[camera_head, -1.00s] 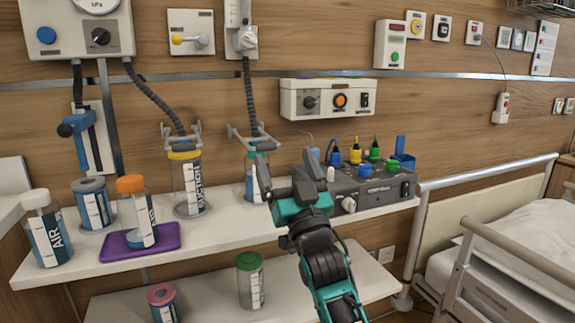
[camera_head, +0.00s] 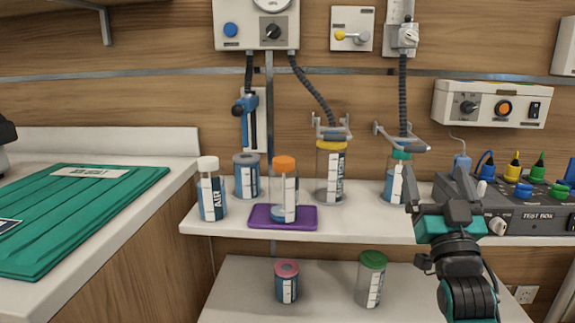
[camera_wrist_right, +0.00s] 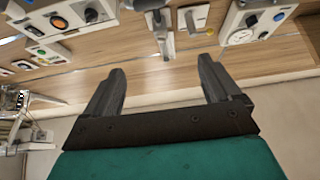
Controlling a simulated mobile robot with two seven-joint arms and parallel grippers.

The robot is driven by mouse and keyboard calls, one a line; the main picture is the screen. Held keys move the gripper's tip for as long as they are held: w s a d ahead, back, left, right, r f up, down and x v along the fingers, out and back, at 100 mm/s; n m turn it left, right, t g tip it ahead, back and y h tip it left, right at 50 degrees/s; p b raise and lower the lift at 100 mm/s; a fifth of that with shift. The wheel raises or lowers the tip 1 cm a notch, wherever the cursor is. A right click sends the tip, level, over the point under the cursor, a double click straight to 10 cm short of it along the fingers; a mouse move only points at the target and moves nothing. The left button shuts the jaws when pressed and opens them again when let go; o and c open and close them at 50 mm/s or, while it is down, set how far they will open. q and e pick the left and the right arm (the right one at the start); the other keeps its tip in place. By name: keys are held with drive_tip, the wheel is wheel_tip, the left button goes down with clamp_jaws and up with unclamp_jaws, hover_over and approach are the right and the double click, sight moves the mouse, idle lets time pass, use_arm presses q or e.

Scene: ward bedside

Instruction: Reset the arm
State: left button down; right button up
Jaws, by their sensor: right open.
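My right gripper (camera_head: 436,190) is raised in front of the shelf, at the right of the head view. It is open, and nothing shows between its fingers. My left gripper is not in view.
The white shelf (camera_head: 345,225) holds several canisters, one orange-capped (camera_head: 284,192) on a purple tray (camera_head: 258,216). A lower shelf holds a pink-topped canister (camera_head: 287,282) and another green-capped one (camera_head: 371,279). A counter with a green folded cloth (camera_head: 75,215) is at the left.

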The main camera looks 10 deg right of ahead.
drive_tip(key=s+a+f+n+g+y, duration=0.2)
drive_tip(key=a+f+g+y, duration=0.15)
drive_tip(key=f, duration=0.65)
drive_tip(key=s+a+f+n+g+y, duration=0.1)
drive_tip(key=s+a+f+g+y, duration=0.3)
drive_tip(key=f, duration=0.7)
drive_tip(key=s+a+f+n+g, duration=0.2)
drive_tip(key=s+a+f+g, duration=0.55)
drive_tip(key=s+f, duration=0.6)
use_arm(q)
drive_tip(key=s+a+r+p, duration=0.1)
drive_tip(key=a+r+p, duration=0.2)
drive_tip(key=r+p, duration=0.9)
drive_tip(key=p, duration=0.4)
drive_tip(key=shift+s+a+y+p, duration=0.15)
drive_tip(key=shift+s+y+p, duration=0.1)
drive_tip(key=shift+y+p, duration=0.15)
use_arm(e)
wheel_tip(320, 180, up, 9)
drive_tip(key=s+d+t, duration=0.1)
drive_tip(key=shift+s+r+h, duration=0.15)
drive_tip(key=shift+s+h, duration=0.1)
drive_tip(key=shift+h, duration=0.1)
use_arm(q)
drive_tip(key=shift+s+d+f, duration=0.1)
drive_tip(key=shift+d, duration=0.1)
